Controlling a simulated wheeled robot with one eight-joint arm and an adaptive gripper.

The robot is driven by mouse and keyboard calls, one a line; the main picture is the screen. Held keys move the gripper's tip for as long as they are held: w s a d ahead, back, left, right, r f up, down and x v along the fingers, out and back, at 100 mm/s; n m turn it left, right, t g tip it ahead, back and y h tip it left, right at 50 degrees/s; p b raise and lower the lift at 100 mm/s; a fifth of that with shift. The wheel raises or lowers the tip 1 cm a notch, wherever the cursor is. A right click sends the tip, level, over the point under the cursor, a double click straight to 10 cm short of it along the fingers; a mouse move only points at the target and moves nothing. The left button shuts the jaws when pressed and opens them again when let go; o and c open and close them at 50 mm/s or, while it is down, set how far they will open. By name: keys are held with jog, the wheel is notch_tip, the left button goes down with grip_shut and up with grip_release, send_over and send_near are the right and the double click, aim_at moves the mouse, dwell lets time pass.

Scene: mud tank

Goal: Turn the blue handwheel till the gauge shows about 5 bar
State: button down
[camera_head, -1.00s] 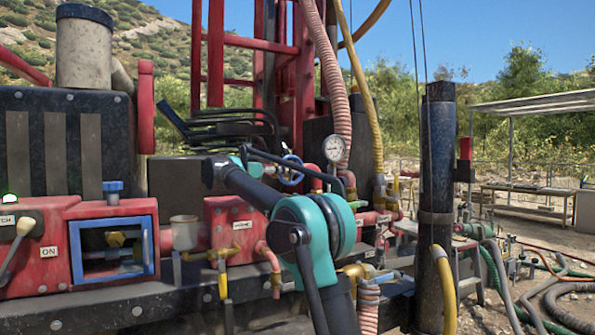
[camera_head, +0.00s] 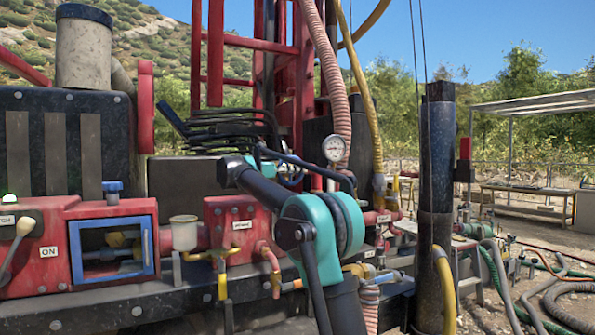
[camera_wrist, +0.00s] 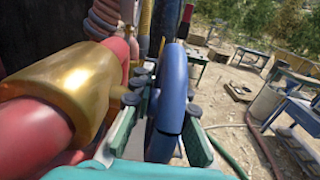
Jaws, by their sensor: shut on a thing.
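The blue handwheel (camera_head: 291,180) is mostly hidden behind my arm in the head view. Its thick blue rim (camera_wrist: 170,85) stands on edge in the wrist view, between the green fingers of my gripper (camera_wrist: 163,112). My gripper is shut on the rim, with a finger on each side. In the head view it is largely hidden behind my arm. The round white gauge (camera_head: 334,148) stands just right of the handwheel, facing me. Its needle is too small to read surely.
A brass fitting (camera_wrist: 80,90) on a red pipe (camera_wrist: 25,130) lies close left of my gripper. A pink ribbed hose (camera_head: 335,95) rises behind the gauge. A dark post (camera_head: 437,160) stands to the right. A red valve box (camera_head: 237,225) is left of my arm.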

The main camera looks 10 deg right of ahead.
jog(key=shift+y, duration=0.3)
jog(key=y, duration=0.1)
jog(key=g+y, duration=0.1)
jog(key=y, duration=0.1)
jog(key=shift+f, duration=0.4)
jog(key=shift+a+f+g+y, duration=0.1)
jog(key=shift+f+g+y, duration=0.15)
jog(key=shift+y, duration=0.55)
jog(key=shift+a+f+g+y, duration=0.15)
jog(key=shift+g+y, duration=0.2)
jog(key=shift+y, duration=0.45)
jog(key=c, duration=1.7)
grip_release()
